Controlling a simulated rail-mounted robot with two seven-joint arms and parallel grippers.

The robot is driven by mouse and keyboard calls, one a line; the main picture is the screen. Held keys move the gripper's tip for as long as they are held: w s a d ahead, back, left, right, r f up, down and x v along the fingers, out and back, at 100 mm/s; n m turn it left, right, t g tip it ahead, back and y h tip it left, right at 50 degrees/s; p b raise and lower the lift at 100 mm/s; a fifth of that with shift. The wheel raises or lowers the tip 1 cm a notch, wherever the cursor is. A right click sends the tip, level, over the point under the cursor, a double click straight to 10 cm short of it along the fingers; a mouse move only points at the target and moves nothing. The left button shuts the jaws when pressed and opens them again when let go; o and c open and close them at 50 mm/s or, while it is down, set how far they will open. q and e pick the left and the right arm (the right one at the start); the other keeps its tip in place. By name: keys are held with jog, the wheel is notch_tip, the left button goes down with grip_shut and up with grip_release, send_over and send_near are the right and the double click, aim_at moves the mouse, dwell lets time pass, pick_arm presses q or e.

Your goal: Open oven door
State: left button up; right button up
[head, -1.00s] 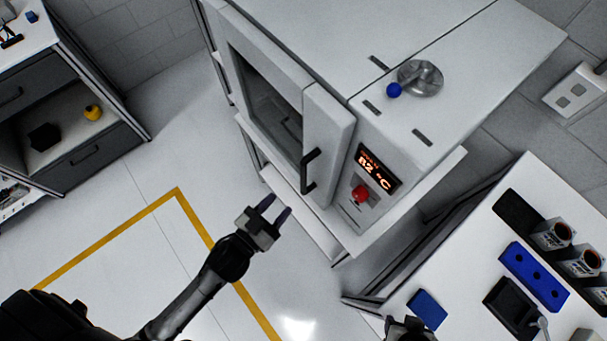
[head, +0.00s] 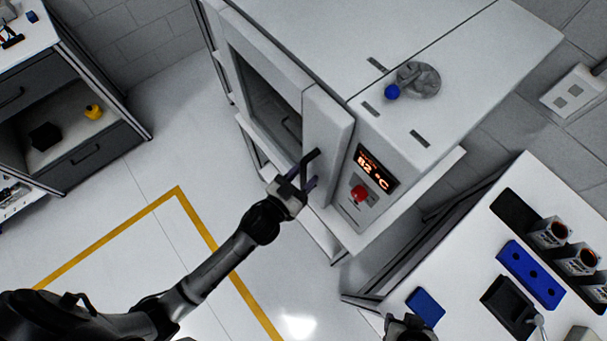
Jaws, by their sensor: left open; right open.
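The oven (head: 450,50) is a large white cabinet with a display (head: 376,168) reading 82 °C and a red knob (head: 359,194). The black door handle (head: 311,163) stands upright near the door's right edge. My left gripper (head: 308,182) is open at the handle, with its fingers around or beside the lower part; I cannot tell if they touch it. My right gripper (head: 410,325) is at the bottom edge, beside a blue block, mostly cut off.
A white table (head: 465,245) at the right holds a blue block (head: 425,307), a blue rack (head: 531,275) and several cups. A shelf unit (head: 95,140) stands at the left. The floor in front of the oven is clear, with a yellow line (head: 205,232).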

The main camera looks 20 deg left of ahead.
pick_arm(q)
grip_shut()
dwell(0.5)
